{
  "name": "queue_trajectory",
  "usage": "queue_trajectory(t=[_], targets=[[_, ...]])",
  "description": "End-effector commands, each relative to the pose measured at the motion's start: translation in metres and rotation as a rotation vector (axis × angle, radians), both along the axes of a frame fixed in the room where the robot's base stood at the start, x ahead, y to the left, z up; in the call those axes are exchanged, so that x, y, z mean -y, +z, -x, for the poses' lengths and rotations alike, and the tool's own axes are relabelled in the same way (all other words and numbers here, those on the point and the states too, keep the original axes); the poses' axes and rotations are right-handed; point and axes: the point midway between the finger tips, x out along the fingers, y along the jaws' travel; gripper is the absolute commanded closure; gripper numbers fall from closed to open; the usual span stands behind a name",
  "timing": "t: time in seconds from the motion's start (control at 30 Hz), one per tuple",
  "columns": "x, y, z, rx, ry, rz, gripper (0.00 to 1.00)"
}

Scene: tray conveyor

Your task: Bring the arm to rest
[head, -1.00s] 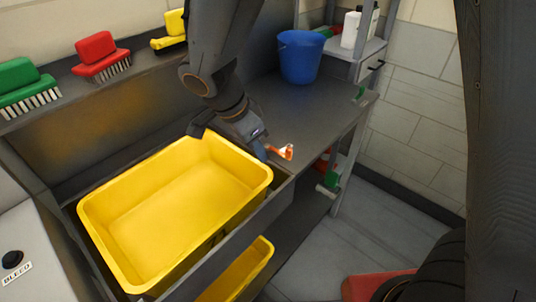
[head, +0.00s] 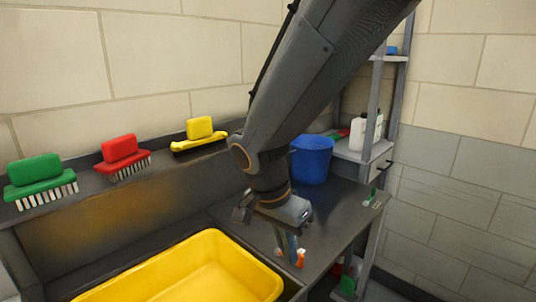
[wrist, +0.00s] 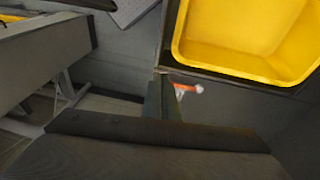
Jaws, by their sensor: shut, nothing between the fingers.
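My gripper (head: 290,248) is shut and empty. It points down above the dark worktop, to the right of the yellow tub, in the head view. In the wrist view my gripper (wrist: 163,98) shows at the middle, its fingers together. A small orange and white item (head: 300,258) stands close beside the fingertips; it also shows in the wrist view (wrist: 188,88). I cannot tell whether the fingers touch it. My arm reaches in from the top of the head view.
The yellow tub (head: 268,282) sits left of my gripper. A blue bucket (head: 313,160) stands behind my arm. Green (head: 36,170), red (head: 119,148) and yellow (head: 199,128) brushes rest on the back ledge. A shelf unit (head: 362,152) with white bottles (head: 358,132) is at the right.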

Motion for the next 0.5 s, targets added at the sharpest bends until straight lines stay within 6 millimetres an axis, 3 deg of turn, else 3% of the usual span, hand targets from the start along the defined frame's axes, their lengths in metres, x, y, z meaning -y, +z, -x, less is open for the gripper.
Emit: queue_trajectory(t=[0.1,0.5], targets=[[0.034,-0.014,0.005,-0.061,0.124,-0.04,1.0],[0.123,-0.051,0.034,-0.116,0.57,-0.155,1.0]])
